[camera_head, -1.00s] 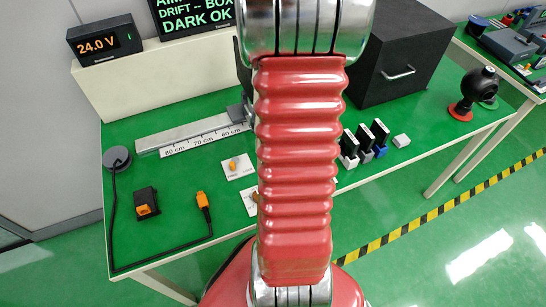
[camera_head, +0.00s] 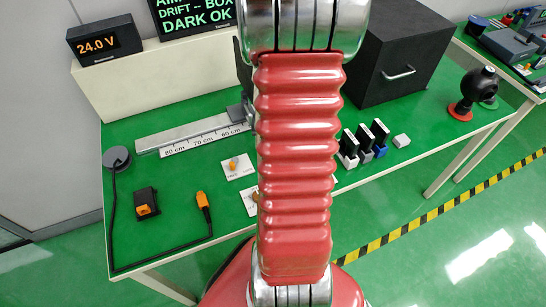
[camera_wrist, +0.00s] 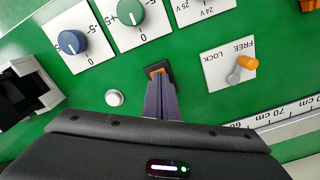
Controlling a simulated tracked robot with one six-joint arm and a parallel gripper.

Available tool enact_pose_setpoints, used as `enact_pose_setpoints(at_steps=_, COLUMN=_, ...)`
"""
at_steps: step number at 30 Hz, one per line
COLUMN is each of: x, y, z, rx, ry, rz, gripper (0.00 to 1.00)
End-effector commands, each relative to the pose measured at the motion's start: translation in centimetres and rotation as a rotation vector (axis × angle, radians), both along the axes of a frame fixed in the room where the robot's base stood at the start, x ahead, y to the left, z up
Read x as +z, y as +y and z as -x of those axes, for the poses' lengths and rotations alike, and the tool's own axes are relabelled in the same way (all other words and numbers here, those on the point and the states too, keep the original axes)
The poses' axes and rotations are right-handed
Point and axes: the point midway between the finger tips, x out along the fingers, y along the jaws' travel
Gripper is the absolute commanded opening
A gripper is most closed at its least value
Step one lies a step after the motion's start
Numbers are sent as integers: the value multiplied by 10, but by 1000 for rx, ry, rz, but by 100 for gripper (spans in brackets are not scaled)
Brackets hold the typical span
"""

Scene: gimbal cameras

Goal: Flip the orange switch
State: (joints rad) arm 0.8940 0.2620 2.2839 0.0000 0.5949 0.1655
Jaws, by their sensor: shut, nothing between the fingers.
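In the wrist view an orange switch (camera_wrist: 154,70) sits in a small black housing on the green table. My gripper (camera_wrist: 159,77) is shut and empty, with its fingertips right at the switch and covering part of it. I cannot tell whether they touch it. In the head view my arm hides this switch and my gripper. A FREE/LOCK card (camera_wrist: 219,77) with an orange-tipped lever (camera_wrist: 246,63) lies to the right of the switch in the wrist view; the card also shows in the head view (camera_head: 246,173).
A green knob (camera_wrist: 130,12), a blue knob (camera_wrist: 72,43) and a silver button (camera_wrist: 114,97) are near my fingers. A ruler rail (camera_head: 195,134) runs along the table. A black box with an orange part (camera_head: 146,203) and an orange cable plug (camera_head: 203,201) lie at left.

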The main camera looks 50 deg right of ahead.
Motion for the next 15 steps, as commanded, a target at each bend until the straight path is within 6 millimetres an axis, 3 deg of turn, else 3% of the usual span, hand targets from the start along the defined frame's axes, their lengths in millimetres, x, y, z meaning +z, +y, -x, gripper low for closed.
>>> enact_pose_setpoints(at_steps=15, x=18, y=0, z=0, rx=0, ry=0, rz=1, gripper=0)
